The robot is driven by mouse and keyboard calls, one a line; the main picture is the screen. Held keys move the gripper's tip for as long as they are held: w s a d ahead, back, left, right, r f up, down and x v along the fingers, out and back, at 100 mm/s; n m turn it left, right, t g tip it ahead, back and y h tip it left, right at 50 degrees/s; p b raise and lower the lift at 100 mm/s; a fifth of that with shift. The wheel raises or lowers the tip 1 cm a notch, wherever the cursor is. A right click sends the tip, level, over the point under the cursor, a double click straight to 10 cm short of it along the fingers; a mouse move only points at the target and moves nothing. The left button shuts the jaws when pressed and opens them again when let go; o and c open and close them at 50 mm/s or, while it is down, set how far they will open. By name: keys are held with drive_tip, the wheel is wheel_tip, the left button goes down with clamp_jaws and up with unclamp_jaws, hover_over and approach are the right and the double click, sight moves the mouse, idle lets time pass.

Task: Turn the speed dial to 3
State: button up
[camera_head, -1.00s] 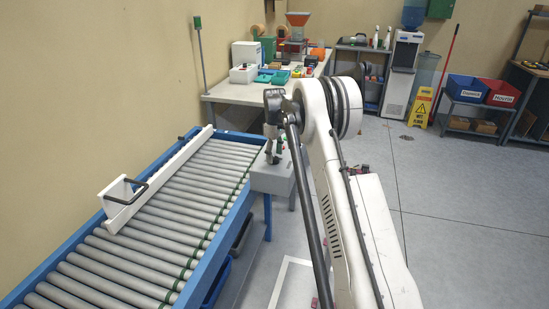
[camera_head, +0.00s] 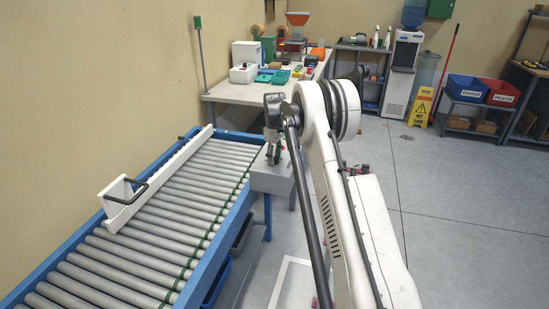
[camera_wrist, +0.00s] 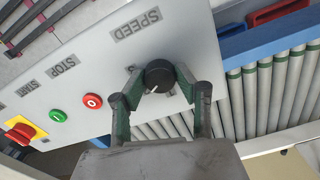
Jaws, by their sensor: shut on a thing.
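The speed dial (camera_wrist: 159,75) is a round black knob on a grey control panel (camera_wrist: 85,70), below the printed word SPEED in the wrist view. A light pointer line shows on its face. My gripper (camera_wrist: 157,92) has one finger on each side of the dial and is shut on it. The number marks around the dial are too small or hidden to read. In the head view, my gripper (camera_head: 273,153) is at the grey control box (camera_head: 270,178) beside the conveyor. The dial cannot be made out there.
Green and red buttons (camera_wrist: 75,108) and a red emergency stop on yellow (camera_wrist: 20,130) sit on the same panel. The roller conveyor (camera_head: 160,220) with a blue frame stands beside the box. Open floor (camera_head: 450,220) lies to the right.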

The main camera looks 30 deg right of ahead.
sight(275, 158)
drive_tip(key=m+b, duration=0.3)
drive_tip(key=m, duration=0.2)
drive_tip(key=shift+f+m, duration=0.1)
drive_tip(key=shift+m, duration=0.3)
drive_tip(key=m+b, duration=0.2)
drive_tip(key=m, duration=0.3)
drive_tip(key=shift+m, duration=0.4)
drive_tip(key=o, duration=1.1)
drive_tip(key=shift+o, duration=0.2)
wheel_tip(275, 158, up, 12)
